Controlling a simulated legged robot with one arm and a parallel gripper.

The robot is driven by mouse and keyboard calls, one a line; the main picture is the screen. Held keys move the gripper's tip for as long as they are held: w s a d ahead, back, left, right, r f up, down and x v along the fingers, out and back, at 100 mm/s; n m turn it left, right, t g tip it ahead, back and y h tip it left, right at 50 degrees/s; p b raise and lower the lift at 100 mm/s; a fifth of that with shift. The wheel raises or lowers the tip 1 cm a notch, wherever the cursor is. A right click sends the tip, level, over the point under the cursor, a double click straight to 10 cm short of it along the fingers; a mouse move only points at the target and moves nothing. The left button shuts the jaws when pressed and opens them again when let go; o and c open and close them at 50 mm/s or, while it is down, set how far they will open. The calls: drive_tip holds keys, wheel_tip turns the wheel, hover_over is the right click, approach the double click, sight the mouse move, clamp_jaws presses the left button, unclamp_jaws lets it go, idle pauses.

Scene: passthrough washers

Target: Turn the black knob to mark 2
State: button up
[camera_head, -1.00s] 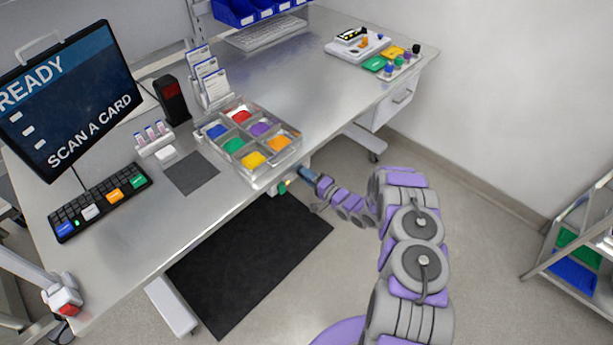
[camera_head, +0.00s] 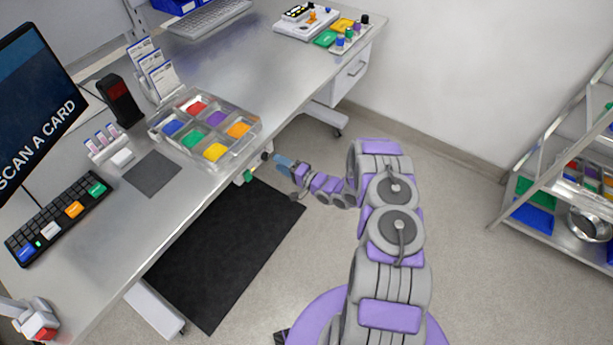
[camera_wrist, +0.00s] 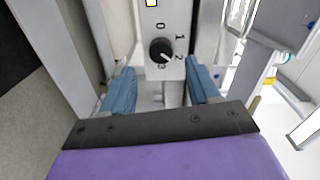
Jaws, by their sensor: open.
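The black knob (camera_wrist: 161,50) is on a pale panel in the wrist view, with marks 0, 1, 2 and 3 printed around it. Mark 2 (camera_wrist: 178,57) is at its right and slightly below. A white line on the knob points to the lower right, towards the side of marks 2 and 3; its exact setting is too small to tell. My gripper (camera_wrist: 160,86) is open, its two blue fingers spread left and right below the knob in the picture, with nothing between them. In the head view my gripper (camera_head: 284,164) is at the table's front edge; a small dark shape there appears to be the knob.
The panel (camera_wrist: 177,12) is at the front of the metal table (camera_head: 205,195). A clear tray of coloured compartments (camera_head: 160,137) sits above on the tabletop. A black mat (camera_head: 225,260) lies on the floor below. A shelf rack (camera_head: 540,180) stands at right, with open floor between.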

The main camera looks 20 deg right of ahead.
drive_tip(key=p+v, duration=0.1)
drive_tip(key=v, duration=1.2)
drive_tip(key=shift+d, duration=0.1)
